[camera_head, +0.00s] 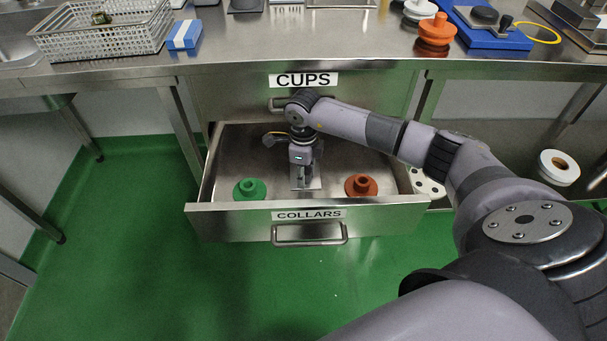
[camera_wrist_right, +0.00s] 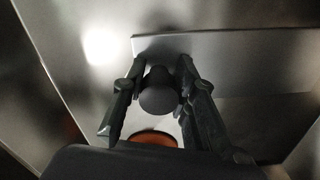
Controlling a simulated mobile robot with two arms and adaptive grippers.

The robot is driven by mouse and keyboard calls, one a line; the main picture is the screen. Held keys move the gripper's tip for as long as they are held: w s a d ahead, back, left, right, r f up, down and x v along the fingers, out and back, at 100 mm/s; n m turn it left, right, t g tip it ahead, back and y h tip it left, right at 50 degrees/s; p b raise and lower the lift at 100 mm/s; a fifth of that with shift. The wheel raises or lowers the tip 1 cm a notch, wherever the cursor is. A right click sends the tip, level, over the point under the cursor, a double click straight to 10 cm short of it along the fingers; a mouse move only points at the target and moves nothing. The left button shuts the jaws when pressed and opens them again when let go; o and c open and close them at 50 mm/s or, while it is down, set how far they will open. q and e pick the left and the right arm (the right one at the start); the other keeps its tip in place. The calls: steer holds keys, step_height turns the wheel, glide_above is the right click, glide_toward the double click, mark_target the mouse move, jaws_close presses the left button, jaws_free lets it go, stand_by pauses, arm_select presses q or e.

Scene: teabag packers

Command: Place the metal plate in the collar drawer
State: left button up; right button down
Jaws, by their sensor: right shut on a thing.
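The COLLARS drawer (camera_head: 235,208) is pulled open below the drawer labelled CUPS. My right gripper (camera_head: 301,174) reaches down into it from above. In the right wrist view its two fingers (camera_wrist_right: 160,82) are shut on the dark round knob (camera_wrist_right: 158,98) of the metal plate (camera_wrist_right: 235,58). The plate also shows under the gripper in the head view (camera_head: 312,184), inside the drawer between two collars. I cannot tell whether it touches the drawer floor. My left gripper is not in view.
A green collar (camera_head: 249,188) and an orange-red collar (camera_head: 361,185) sit near the drawer's front wall. The worktop above holds a white basket (camera_head: 105,38), a blue-and-white block (camera_head: 185,34) and stacked orange and white parts (camera_head: 436,30). The green floor in front is clear.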

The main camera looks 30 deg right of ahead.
stand_by(0.3)
steer(key=c, duration=1.7)
jaws_free()
steer(key=o, duration=0.4)
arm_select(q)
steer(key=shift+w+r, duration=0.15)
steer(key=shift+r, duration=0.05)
arm_select(e)
steer(key=shift+r, duration=0.25)
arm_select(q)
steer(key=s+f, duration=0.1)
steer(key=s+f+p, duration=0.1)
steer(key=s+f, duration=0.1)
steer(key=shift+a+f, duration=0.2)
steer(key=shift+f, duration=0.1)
arm_select(e)
step_height(320, 180, up, 12)
steer(key=shift+f, duration=0.2)
